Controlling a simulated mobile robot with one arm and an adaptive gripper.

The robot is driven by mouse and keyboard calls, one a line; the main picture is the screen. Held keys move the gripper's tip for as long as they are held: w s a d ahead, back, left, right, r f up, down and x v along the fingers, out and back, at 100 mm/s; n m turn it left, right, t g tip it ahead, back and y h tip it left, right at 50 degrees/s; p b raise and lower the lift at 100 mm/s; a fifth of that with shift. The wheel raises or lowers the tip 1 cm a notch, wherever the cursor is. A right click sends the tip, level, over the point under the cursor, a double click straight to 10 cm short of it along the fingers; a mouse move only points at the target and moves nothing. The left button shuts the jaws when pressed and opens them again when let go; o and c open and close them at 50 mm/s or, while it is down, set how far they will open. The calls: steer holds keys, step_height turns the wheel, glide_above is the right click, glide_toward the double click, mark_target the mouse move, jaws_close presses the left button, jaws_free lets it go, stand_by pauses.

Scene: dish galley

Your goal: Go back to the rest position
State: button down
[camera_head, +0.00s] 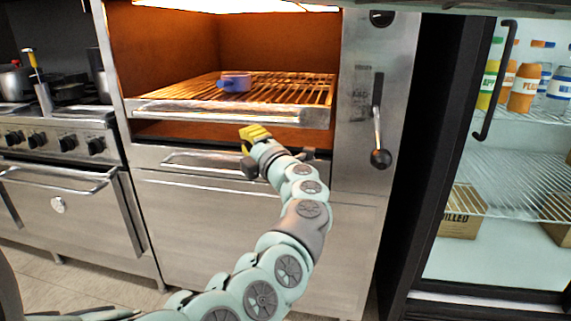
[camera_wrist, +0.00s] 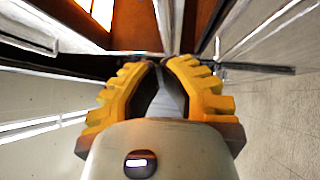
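My gripper (camera_head: 250,140) has yellow ribbed fingers and hangs in front of the oven, just below the lip of its rack. In the wrist view its fingers (camera_wrist: 160,68) stand apart with a narrow gap and nothing held between them. My arm reaches up to it from the bottom of the head view. A small blue cup-like dish (camera_head: 235,80) sits on the wire rack (camera_head: 290,90) in the lit oven, apart from my gripper. The dish is not recognisable in the wrist view.
The oven is open at the front, with a lever handle (camera_head: 379,130) on its right. A stove with knobs (camera_head: 66,143) and pots stands left. A fridge (camera_head: 500,150) with bottles and boxes stands right, its dark handle (camera_head: 496,80) sticking out.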

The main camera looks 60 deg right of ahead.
steer(key=shift+v, duration=2.7)
steer(key=shift+d, duration=0.1)
